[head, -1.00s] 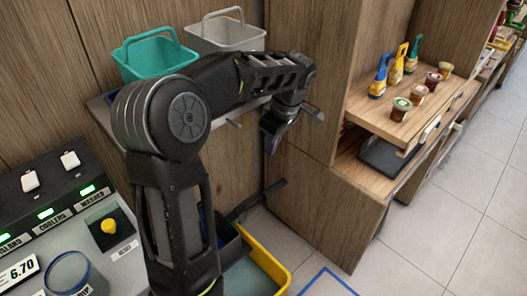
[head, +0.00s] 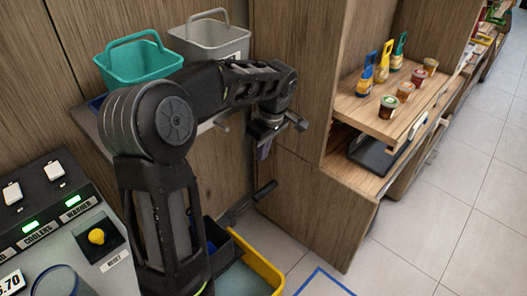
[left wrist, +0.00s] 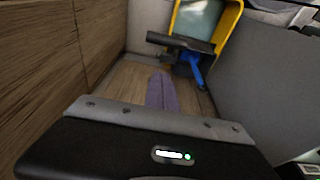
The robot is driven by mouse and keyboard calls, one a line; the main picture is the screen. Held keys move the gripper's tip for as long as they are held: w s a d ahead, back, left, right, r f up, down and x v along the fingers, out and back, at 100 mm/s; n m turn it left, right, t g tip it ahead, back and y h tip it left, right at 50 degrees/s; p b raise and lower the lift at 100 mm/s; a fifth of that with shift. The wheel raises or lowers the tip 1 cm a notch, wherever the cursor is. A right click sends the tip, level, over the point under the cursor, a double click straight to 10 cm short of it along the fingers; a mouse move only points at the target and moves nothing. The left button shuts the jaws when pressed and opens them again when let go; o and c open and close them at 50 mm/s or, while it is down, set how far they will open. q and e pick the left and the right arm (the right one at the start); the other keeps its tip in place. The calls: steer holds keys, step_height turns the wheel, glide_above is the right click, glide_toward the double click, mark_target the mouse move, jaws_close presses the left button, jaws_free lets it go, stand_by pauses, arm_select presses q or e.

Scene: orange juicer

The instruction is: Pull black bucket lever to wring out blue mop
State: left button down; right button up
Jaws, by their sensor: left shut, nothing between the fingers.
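The yellow mop bucket (head: 264,268) stands on the floor, partly hidden behind my left arm; it also shows at the top of the left wrist view (left wrist: 229,24). Its black lever (head: 262,193) sticks up to the right; its dark bar lies ahead of my fingers in the left wrist view (left wrist: 180,42). A blue part, seemingly the mop (left wrist: 194,70), shows beside the lever. My left gripper (head: 263,151) is shut and empty, above the lever and apart from it; its purple-grey fingers show in the left wrist view (left wrist: 161,92). My right gripper is out of view.
A wooden cabinet (head: 310,210) stands right beside the lever. A shelf behind my arm holds a teal basket (head: 140,62) and a grey basket (head: 212,40). A control panel (head: 75,235) is at the lower left. Tiled floor (head: 430,235) is free at right.

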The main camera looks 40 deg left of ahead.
arm_select(q)
steer(key=f, duration=1)
steer(key=shift+d+f+b, duration=0.2)
steer(key=shift+d+b, duration=0.2)
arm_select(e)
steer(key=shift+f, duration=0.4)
